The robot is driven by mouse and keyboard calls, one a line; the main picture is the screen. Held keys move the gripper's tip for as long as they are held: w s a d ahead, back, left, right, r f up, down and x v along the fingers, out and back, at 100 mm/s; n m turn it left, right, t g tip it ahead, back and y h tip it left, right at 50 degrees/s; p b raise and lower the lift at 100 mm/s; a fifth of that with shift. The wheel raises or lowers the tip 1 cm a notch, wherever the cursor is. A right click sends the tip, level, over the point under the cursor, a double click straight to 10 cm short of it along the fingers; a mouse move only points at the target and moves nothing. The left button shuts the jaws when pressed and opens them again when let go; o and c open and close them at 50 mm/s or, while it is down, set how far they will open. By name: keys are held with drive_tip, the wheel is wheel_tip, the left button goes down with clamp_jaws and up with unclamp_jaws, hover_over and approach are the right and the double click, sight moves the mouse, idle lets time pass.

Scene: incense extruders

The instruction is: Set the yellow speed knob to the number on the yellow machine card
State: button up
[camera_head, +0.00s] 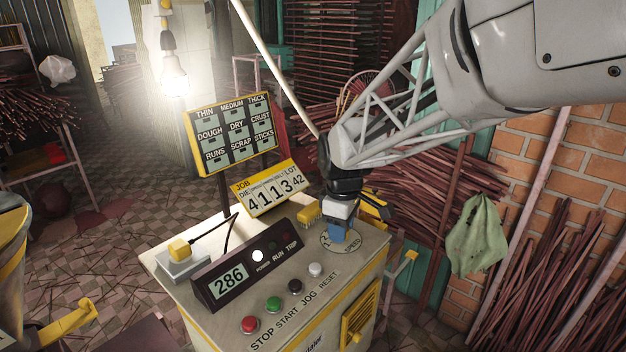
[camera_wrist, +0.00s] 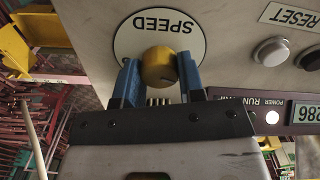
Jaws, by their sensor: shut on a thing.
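The yellow speed knob (camera_wrist: 158,67) sits on a round white dial plate (camera_wrist: 172,30) marked SPEED, on the machine's top panel. My gripper (camera_wrist: 158,82) is shut on the knob, with one blue finger at each side of it. In the head view my gripper (camera_head: 341,228) comes down onto the dial from above and hides the knob. Most dial numbers are hidden by the fingers or too small to read. The yellow job card (camera_head: 272,188) stands behind the panel and reads 4, 1, 13, 42 under small headings; the headings are hard to read.
A dark display (camera_head: 231,281) reads 286. Red STOP (camera_head: 249,324), green START (camera_head: 273,304), black JOG (camera_head: 295,286) and white RESET (camera_head: 316,269) buttons line the front of the panel. A yellow brush-like item (camera_head: 309,215) lies close left of my gripper.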

drive_tip(key=o, duration=0.9)
drive_tip(key=shift+r, duration=0.15)
drive_tip(key=shift+r, duration=3.75)
drive_tip(key=shift+s, duration=0.1)
